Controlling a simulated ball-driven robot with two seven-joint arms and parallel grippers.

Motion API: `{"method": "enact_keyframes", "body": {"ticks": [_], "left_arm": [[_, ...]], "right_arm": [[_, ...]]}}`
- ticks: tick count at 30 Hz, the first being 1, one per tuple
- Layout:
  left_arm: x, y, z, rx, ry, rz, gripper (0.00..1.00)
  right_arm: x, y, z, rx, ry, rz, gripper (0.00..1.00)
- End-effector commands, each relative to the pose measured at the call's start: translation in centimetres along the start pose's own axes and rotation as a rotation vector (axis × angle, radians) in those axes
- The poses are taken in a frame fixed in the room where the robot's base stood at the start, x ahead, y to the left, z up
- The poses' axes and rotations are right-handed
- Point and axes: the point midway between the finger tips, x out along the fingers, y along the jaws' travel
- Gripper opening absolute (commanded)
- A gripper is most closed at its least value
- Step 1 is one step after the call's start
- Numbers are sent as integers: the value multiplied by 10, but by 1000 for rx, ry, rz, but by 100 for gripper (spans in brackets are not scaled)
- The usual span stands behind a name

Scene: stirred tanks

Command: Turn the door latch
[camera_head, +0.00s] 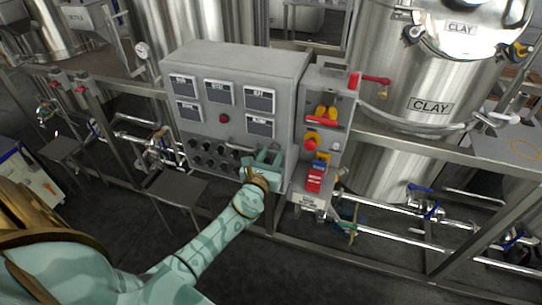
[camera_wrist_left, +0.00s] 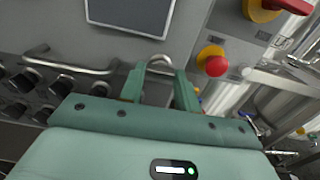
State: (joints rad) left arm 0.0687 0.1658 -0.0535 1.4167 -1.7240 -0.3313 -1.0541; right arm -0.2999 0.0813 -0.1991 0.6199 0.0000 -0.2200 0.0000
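My left gripper (camera_head: 265,156) is at the lower right part of the front of the grey control cabinet (camera_head: 185,66). In the left wrist view my left gripper (camera_wrist_left: 161,80) has its two green fingers apart. A small curved metal loop (camera_wrist_left: 160,58), which may be the door latch, shows between and just beyond the fingertips. I cannot tell whether the fingers touch it. In the head view the gripper hides this loop. My right gripper is not in view.
A bar handle (camera_wrist_left: 66,66) and black knobs (camera_wrist_left: 58,88) are left of the gripper. A red button (camera_wrist_left: 216,66) on a yellow base is to the right. A narrower box (camera_head: 343,97) with red and yellow switches adjoins the cabinet. Steel tanks (camera_head: 390,75) and pipes stand around.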

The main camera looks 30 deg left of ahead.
Motion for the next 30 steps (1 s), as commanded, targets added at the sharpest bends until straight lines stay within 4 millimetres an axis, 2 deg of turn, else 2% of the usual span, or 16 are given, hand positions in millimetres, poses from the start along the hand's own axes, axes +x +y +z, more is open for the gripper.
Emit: {"method": "enact_keyframes", "body": {"ticks": [8, 14, 30], "left_arm": [[0, 0, -1, -21, 1, 0, 10], [0, 0, -2, -106, 0, 0, 10], [0, 0, -3, -584, 1, 1, 10]], "right_arm": [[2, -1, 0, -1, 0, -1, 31], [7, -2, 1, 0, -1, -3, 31], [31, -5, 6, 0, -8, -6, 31]]}}
